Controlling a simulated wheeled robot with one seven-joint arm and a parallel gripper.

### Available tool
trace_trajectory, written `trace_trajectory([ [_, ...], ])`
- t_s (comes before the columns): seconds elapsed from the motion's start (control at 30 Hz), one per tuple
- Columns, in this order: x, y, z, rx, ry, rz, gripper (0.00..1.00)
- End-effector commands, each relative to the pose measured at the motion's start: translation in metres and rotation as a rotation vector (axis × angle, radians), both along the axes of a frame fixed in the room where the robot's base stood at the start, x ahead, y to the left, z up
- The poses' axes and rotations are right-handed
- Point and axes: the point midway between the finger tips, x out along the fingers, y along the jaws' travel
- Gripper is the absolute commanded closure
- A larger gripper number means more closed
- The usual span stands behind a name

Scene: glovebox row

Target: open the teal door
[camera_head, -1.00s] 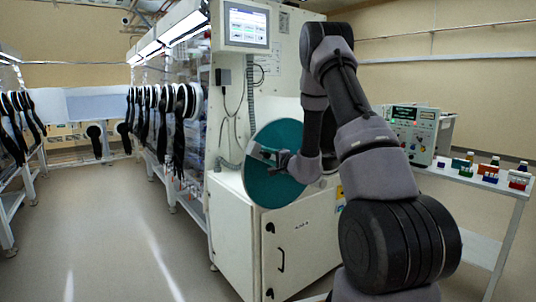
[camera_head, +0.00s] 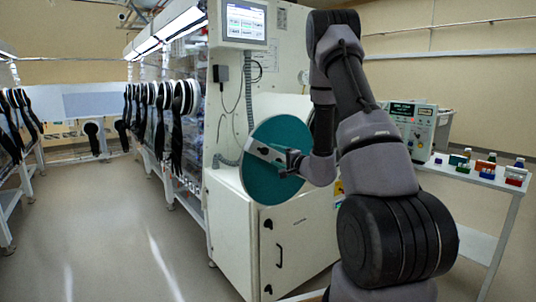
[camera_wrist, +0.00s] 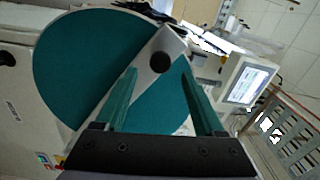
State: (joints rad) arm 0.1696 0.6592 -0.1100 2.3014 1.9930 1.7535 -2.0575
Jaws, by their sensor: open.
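The teal door (camera_head: 272,188) is a round disc on the front of the white cabinet, with a pale bar across its face. It also fills much of the wrist view (camera_wrist: 75,65), where the bar (camera_wrist: 150,82) carries a black knob (camera_wrist: 160,62). My gripper (camera_head: 284,160) is in front of the door's right half, near the bar. In the wrist view my gripper (camera_wrist: 158,73) is open, its two teal fingers on either side of the bar and knob. I cannot tell whether the fingers touch the door. My arm hides part of the door's right edge.
A lower white cabinet door (camera_head: 300,245) is below. Glovebox sleeves line the left. A side table (camera_head: 480,180) with small coloured items and an instrument (camera_head: 412,125) stands right. The left floor is clear.

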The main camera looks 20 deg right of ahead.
Motion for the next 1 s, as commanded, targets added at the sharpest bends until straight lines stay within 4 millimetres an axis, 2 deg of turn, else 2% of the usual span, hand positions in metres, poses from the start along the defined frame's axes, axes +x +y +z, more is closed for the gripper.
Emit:
trace_trajectory([
  [0.1, -0.020, -0.008, 0.000, 0.001, 0.001, -0.002, 0.29],
  [0.3, -0.037, -0.013, 0.000, 0.000, 0.000, -0.001, 0.29],
  [0.77, -0.039, -0.014, 0.000, 0.000, -0.001, 0.001, 0.29],
  [0.87, -0.040, -0.007, 0.007, 0.009, -0.001, 0.029, 0.29],
  [0.97, -0.047, 0.020, 0.032, 0.039, 0.005, 0.131, 0.29],
  [1.0, -0.054, 0.035, 0.045, 0.053, 0.013, 0.195, 0.29],
])
